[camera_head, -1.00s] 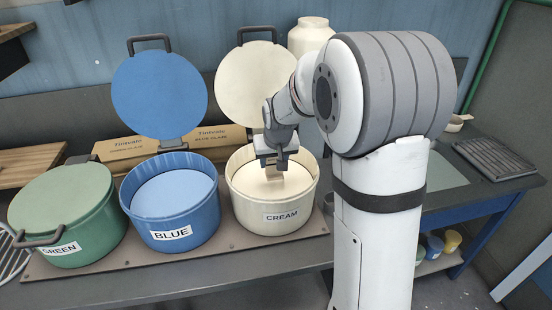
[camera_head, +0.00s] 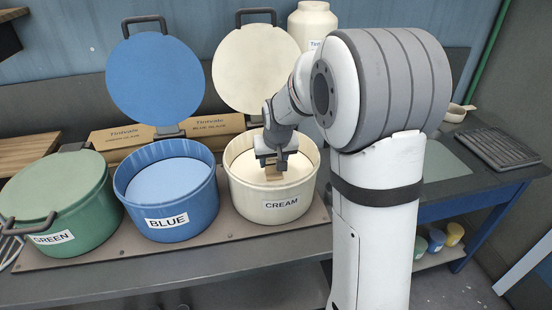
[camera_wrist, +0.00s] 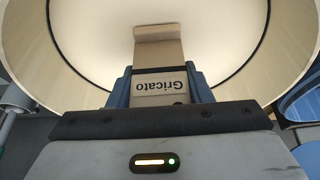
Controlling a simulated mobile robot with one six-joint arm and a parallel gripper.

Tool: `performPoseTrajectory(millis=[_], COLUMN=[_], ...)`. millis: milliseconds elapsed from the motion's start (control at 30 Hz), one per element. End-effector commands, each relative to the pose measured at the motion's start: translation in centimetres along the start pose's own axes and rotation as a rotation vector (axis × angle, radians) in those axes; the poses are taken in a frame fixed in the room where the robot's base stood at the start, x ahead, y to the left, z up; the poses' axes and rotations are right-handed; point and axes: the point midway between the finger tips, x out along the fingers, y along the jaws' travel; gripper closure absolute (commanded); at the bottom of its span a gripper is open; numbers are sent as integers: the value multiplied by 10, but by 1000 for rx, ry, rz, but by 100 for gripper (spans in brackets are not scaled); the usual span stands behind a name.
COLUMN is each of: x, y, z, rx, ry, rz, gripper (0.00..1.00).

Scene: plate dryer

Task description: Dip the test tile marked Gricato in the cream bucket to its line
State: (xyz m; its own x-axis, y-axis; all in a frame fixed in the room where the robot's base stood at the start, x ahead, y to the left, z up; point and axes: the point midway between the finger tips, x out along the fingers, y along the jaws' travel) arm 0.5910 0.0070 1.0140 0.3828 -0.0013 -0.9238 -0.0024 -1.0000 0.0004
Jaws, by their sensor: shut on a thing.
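The cream bucket (camera_head: 268,206) stands open on the bench, its lid (camera_head: 254,70) raised behind it. My gripper (camera_head: 274,168) is over the bucket's mouth, pointing down, shut on the Gricato tile. In the wrist view my gripper (camera_wrist: 158,98) has its blue-grey fingers on both sides of the tile (camera_wrist: 160,58), whose name shows upside down. The tile is tan, with a lip at its far end, and lies against the pale glaze (camera_wrist: 228,30) inside the bucket.
The blue bucket (camera_head: 180,225) stands open just left of the cream one, its lid (camera_head: 155,80) raised. The green bucket (camera_head: 82,228) at far left is closed. A pale jar (camera_head: 312,22) and cardboard boxes stand behind. A dark ribbed rack (camera_head: 494,148) lies at right.

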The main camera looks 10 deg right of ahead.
Motion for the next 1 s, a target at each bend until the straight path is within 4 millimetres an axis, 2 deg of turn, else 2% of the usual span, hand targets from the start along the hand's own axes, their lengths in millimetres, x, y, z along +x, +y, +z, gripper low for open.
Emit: performPoseTrajectory(millis=[700, 1000], x=[35, 43], y=[-1, -1], z=[14, 18], rx=[-1, -2], ry=[1, 0], rz=[-1, -1], gripper=[80, 80])
